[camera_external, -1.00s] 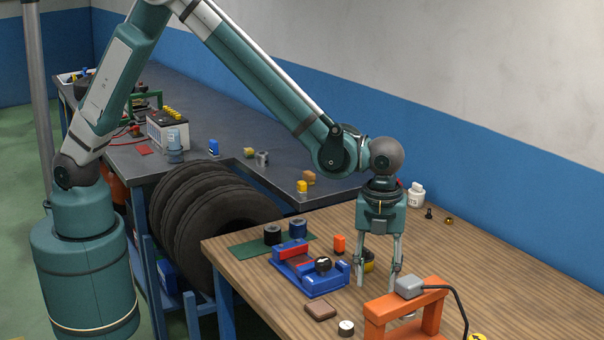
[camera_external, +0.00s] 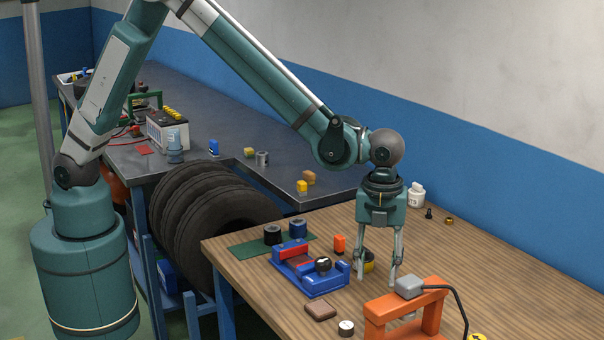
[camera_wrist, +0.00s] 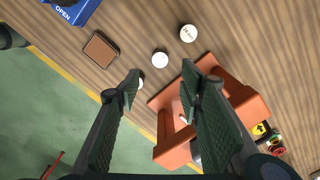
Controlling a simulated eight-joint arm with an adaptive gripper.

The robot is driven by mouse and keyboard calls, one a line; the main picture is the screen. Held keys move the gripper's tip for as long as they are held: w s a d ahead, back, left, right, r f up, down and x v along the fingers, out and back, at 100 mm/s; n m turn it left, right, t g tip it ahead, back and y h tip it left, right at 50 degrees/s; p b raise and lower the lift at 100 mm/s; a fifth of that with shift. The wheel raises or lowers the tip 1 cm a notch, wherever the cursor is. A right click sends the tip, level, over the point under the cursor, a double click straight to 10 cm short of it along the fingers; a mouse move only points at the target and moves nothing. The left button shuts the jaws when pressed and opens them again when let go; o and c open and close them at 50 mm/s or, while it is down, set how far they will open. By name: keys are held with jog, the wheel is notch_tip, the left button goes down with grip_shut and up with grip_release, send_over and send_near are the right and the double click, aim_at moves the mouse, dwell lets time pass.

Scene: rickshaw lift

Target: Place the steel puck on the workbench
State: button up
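No object is clearly marked as the steel puck. A short round piece with a pale, dark-marked top (camera_external: 346,327) stands on the wooden bench (camera_external: 500,275), beside a brown block (camera_external: 321,310). The wrist view shows one pale disc (camera_wrist: 160,59), another with a printed label (camera_wrist: 188,33), and a third partly hidden by a finger. A grey metal cylinder (camera_external: 262,158) stands on the dark bench (camera_external: 230,125). My gripper (camera_external: 376,279) is open and empty, pointing down over the wooden bench, behind the orange stand. Its spread fingers also show in the wrist view (camera_wrist: 163,78).
The orange stand (camera_external: 375,325) with a grey box and black cable is close in front of my gripper. The bench's right side has free room.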

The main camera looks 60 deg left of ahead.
jog(key=shift+a, duration=0.1)
jog(key=w+a+r+n+t, duration=0.1)
jog(key=a+r+n, duration=0.4)
jog(key=a, duration=0.5)
jog(key=w+a+r+n+t+h, duration=0.1)
jog(key=a+r+n, duration=0.2)
jog(key=a+r, duration=0.65)
jog(key=w+a+r+n+t, duration=0.1)
jog(key=a+r+n, duration=0.3)
jog(key=a, duration=0.8)
jog(key=s+a+r+n+t, duration=0.1)
jog(key=s+a+n, duration=0.4)
jog(key=a, duration=0.5)
jog(key=s+a+r+n+t, duration=0.1)
jog(key=s+a+n, duration=0.4)
jog(key=a, duration=0.4)
jog(key=s+a+r+n+t+y, duration=0.1)
jog(key=s+a+n, duration=0.4)
jog(key=a, duration=0.5)
jog(key=s+t, duration=0.1)
jog(key=s, duration=0.1)
jog(key=shift+s+a, duration=0.3)
jog(key=shift+a, duration=0.05)
